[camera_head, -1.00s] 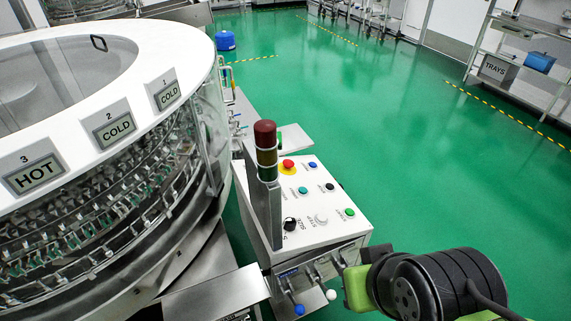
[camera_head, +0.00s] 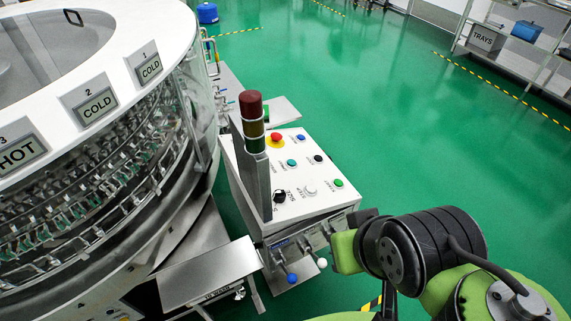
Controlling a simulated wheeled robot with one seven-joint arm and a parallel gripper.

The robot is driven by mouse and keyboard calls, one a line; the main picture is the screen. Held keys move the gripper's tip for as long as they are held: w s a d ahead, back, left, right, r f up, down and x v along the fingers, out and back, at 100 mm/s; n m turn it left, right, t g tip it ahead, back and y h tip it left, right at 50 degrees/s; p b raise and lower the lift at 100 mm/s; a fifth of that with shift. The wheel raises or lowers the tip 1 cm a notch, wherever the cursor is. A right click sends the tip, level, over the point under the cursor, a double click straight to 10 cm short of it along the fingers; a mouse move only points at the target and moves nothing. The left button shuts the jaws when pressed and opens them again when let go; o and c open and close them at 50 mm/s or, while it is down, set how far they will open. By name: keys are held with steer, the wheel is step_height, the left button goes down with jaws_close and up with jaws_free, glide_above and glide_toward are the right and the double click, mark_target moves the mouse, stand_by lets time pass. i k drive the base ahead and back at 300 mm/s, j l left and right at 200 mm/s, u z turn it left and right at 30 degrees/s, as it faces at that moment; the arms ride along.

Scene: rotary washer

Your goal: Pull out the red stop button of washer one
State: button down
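The red stop button (camera_head: 276,137) sits on a yellow disc at the back left of the top of the white control box (camera_head: 235,160). The box stands at the right side of the round washer (camera_head: 160,30). A signal tower with red, amber and green sections (camera_head: 252,122) rises just left of the button. Part of my black and green arm is at the lower right, in front of and to the right of the box. My gripper's fingers do not show, and nothing of mine is seen touching the button.
Blue, black and green buttons (camera_head: 339,184) and knobs (camera_head: 310,189) share the panel. Levers with blue and white balls (camera_head: 292,278) hang from its front. A metal tray (camera_head: 210,272) juts out at lower left. Open green floor (camera_head: 400,110) lies right of the box.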

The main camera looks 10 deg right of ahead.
mark_target(277, 137)
steer(key=l+u, duration=0.15)
steer(key=l, duration=0.15)
steer(key=k+l+u, duration=0.15)
steer(key=l, duration=0.2)
steer(key=l+u, duration=0.25)
steer(key=l, duration=0.3)
steer(key=l+u, duration=0.25)
steer(key=l, duration=0.3)
steer(key=k+l+u, duration=0.1)
steer(key=l+u, duration=0.15)
steer(key=l, duration=0.25)
steer(key=k+l+u, duration=0.1)
steer(key=l+u, duration=0.15)
steer(key=l, duration=0.3)
steer(key=i+l+u, duration=0.15)
steer(key=l+u, duration=0.3)
steer(key=l, duration=0.3)
steer(key=i+l+u, duration=0.1)
steer(key=l+u, duration=0.3)
steer(key=l, duration=0.35)
steer(key=i+l+u, duration=0.45)
steer(key=l, duration=0.15)
steer(key=l+u, duration=0.2)
steer(key=i+j, duration=0.25)
steer(key=i, duration=0.3)
steer(key=u, duration=0.05)
